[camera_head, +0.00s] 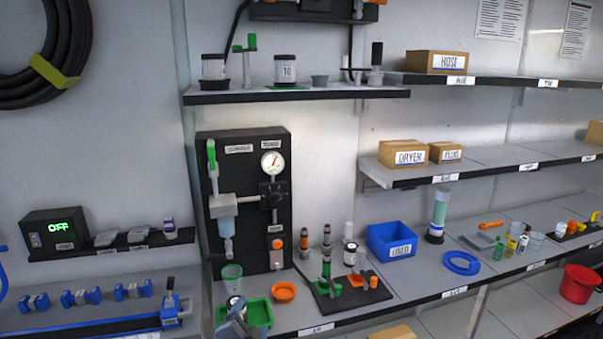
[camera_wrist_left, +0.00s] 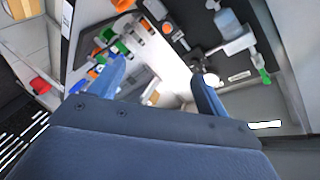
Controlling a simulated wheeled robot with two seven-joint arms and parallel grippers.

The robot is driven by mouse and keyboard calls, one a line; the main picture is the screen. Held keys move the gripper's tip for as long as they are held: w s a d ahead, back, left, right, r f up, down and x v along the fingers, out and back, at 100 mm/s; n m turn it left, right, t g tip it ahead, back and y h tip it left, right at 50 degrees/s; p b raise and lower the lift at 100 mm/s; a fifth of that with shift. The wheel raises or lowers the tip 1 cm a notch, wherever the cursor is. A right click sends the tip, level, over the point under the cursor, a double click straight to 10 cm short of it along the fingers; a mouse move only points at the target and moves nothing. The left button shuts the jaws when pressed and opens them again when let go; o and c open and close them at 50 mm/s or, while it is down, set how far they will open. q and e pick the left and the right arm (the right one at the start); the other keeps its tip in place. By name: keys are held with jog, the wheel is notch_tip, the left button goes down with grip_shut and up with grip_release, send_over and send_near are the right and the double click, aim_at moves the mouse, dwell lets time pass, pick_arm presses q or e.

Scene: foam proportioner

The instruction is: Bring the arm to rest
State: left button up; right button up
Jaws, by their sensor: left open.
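My left gripper (camera_head: 237,310) shows at the bottom of the head view, just in front of the green tray (camera_head: 260,313). In the left wrist view its two blue fingers (camera_wrist_left: 155,85) stand wide apart with nothing between them. The black panel (camera_head: 240,190) with a gauge, a green lever and a clear bottle stands behind the gripper; part of it shows tilted in the left wrist view (camera_wrist_left: 190,45). A small white-and-black jar (camera_head: 235,301) sits at the tray's left side, partly hidden by my gripper. My right gripper is not in view.
A green cup (camera_head: 231,276) and an orange ring (camera_head: 284,292) are near the tray. A black stand (camera_head: 350,290) with small tools and a blue bin (camera_head: 391,241) are to the right. Blue dumbbell-shaped parts (camera_head: 133,290) line the left shelf. A red bucket (camera_head: 579,284) is far right.

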pick_arm(q)
jog(key=s+a+f+n+g, duration=0.35)
jog(key=s+f, duration=0.35)
jog(key=s, duration=0.4)
jog(key=s+a+f+n+g+y, duration=0.1)
jog(key=s+a+f+n+g, duration=0.2)
jog(key=s+f+g, duration=0.55)
jog(key=s+a+f+n, duration=0.35)
jog(key=s+f, duration=0.25)
jog(key=s, duration=0.7)
notch_tip(320, 180, down, 24)
jog(key=w+d+g+b, duration=0.1)
jog(key=w+d, duration=0.1)
jog(key=w, duration=0.1)
jog(key=s+f, duration=0.4)
jog(key=f, duration=0.9)
jog(key=s+f+g+b, duration=0.1)
jog(key=s+f, duration=0.4)
jog(key=f, duration=0.8)
jog(key=shift+d+b, duration=0.3)
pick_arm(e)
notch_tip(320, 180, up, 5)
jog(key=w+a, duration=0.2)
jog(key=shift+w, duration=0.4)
pick_arm(q)
jog(key=shift+f, duration=0.1)
jog(key=shift+w, duration=0.1)
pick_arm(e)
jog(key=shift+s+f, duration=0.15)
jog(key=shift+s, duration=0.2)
